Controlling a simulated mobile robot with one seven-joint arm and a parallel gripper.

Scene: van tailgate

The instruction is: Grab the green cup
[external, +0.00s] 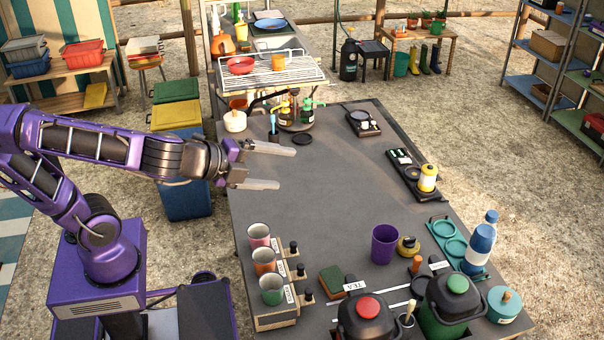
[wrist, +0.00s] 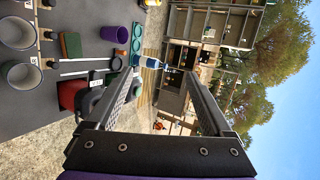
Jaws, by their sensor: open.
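The green cup (external: 272,291) stands upright at the front end of a row of three cups in a wooden rack (external: 275,320), at the table's near left. An orange cup (external: 264,262) and a pink cup (external: 259,236) stand behind it. My gripper (external: 285,168) is open and empty above the table's left part, behind the cup row and apart from it. In the wrist view, my open gripper (wrist: 160,76) has nothing between its fingers. Two rack cups are cut by the left edge there; the lower one (wrist: 22,82) appears to be the green cup.
Black taps or knobs line the rack's right side. The middle of the table (external: 335,195) is clear.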

